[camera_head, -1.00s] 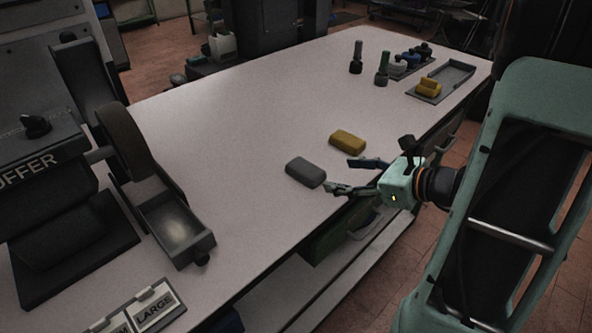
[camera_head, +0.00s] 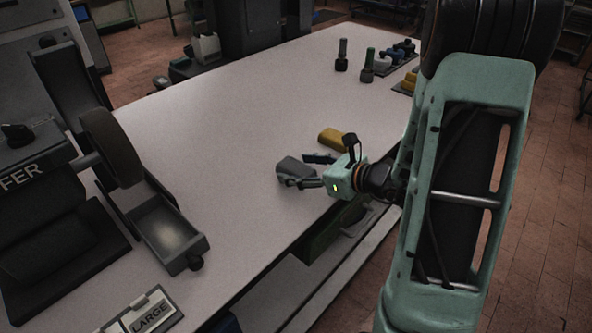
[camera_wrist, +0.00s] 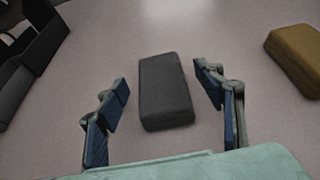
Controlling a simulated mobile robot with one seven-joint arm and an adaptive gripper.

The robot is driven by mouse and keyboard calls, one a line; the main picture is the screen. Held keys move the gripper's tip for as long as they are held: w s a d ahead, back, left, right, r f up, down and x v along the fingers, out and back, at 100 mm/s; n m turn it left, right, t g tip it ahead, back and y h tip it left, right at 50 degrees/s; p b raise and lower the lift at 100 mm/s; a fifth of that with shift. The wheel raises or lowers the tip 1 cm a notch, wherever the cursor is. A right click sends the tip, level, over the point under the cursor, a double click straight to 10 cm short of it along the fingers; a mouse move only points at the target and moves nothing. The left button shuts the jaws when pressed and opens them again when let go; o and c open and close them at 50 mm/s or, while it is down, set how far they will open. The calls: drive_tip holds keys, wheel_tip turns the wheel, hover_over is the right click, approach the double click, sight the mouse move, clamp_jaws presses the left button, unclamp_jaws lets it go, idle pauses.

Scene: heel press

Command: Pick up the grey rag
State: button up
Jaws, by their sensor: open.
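The grey rag (camera_head: 294,166) is a folded, rounded block lying on the white table near its front edge. In the wrist view the grey rag (camera_wrist: 165,91) lies between the two blue-padded fingers, with a gap on each side. My gripper (camera_head: 303,170) is open around the rag in the head view, and one finger hides part of it. In the wrist view my gripper (camera_wrist: 166,85) also shows open and empty. I cannot tell how high the fingertips are above the table.
A yellow folded rag (camera_head: 333,138) lies just behind; it also shows in the wrist view (camera_wrist: 297,58). The buffer machine with its wheel (camera_head: 112,148) and dark tray (camera_head: 168,234) stands at left. Bottles (camera_head: 367,65) stand at the far right. The middle of the white table (camera_head: 230,120) is clear.

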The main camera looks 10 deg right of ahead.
drive_tip(key=shift+w+a+f, duration=0.2)
drive_tip(key=shift+w+a, duration=0.15)
drive_tip(key=shift+w, duration=0.1)
drive_tip(key=c, duration=1.1)
drive_tip(key=shift+r, duration=0.1)
drive_tip(key=shift+c, duration=0.2)
